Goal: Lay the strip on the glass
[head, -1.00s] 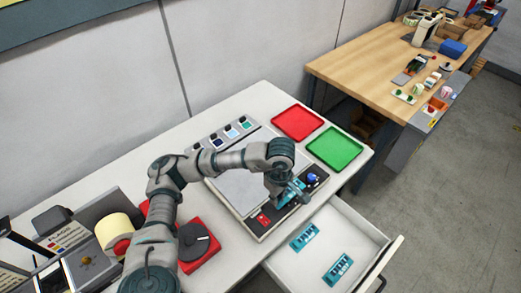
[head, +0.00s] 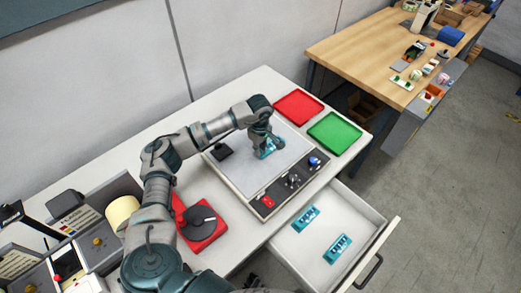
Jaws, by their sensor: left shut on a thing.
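My left gripper (head: 266,153) points down over the pale glass panel (head: 258,178) of the machine. It is shut on a teal strip (head: 270,148), which shows at its fingertips near the back right part of the glass. The gripper hides part of the strip, and I cannot tell whether the strip touches the glass. Two other teal strips with white marks, a nearer one (head: 338,249) and a farther one (head: 305,219), lie in the open drawer (head: 361,217). My right gripper is not in view.
A red tray (head: 298,107) and a green tray (head: 335,132) stand empty beyond the glass. The control strip with knobs (head: 293,180) edges the glass in front. A red unit with a black dial (head: 201,222) stands at the left. The drawer juts out at the front right.

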